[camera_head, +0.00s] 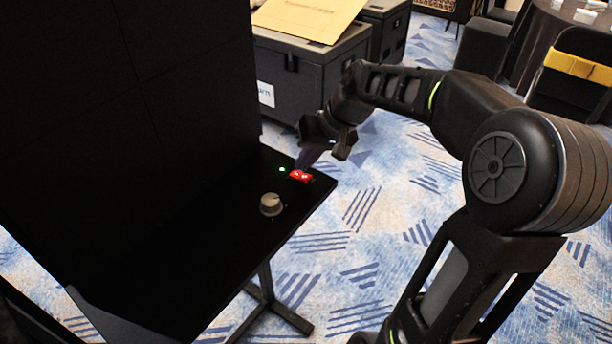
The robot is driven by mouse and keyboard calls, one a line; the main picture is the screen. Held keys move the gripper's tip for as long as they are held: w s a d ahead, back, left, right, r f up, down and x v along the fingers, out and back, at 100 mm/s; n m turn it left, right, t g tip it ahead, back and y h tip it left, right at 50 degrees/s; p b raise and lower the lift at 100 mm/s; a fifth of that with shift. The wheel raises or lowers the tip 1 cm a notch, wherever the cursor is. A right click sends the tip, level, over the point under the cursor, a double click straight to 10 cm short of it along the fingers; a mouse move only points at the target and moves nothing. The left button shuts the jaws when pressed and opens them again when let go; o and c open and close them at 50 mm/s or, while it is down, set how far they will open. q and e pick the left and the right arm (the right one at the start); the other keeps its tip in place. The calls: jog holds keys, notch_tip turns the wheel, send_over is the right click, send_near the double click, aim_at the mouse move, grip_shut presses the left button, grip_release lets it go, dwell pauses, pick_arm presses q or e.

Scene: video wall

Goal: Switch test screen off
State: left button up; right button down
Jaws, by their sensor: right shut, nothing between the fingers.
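A red rocker switch (301,176) sits near the far right corner of a black shelf (215,250). A small green light (282,169) glows just left of the switch. A grey round knob (271,204) stands on the shelf nearer to me. The dark screen panel (120,110) rises on the left and shows no picture. My right gripper (303,166) is shut and empty, pointing down with its tips at the switch. I cannot tell whether the tips touch it. My left gripper is not in view.
Black cases (310,75) stand behind the shelf, with a cardboard piece (308,18) on top. A black chair with a yellow band (580,64) and a dark-covered table (540,35) are at the back right. Patterned blue carpet (370,235) is clear right of the shelf.

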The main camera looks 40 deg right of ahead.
aim_at(299, 175)
jog(key=shift+s+f+b, duration=0.1)
jog(key=shift+f+b, duration=0.3)
jog(key=shift+f, duration=0.05)
jog(key=shift+s+d+f+b, duration=0.1)
jog(key=shift+s+f+b, duration=0.05)
jog(key=shift+f+b, duration=0.2)
dwell(0.6)
jog(key=shift+r, duration=0.1)
jog(key=shift+w+r+p, duration=0.25)
jog(key=shift+r+p, duration=0.45)
jog(key=shift+r, duration=0.05)
jog(key=r+p, duration=0.1)
jog(key=w+r+p, duration=0.1)
jog(key=r, duration=0.1)
jog(key=r+p, duration=0.1)
jog(key=p, duration=0.1)
jog(key=shift+w+a+r, duration=0.25)
jog(key=shift+a+r, duration=0.05)
jog(key=shift+r, duration=0.05)
dwell(0.6)
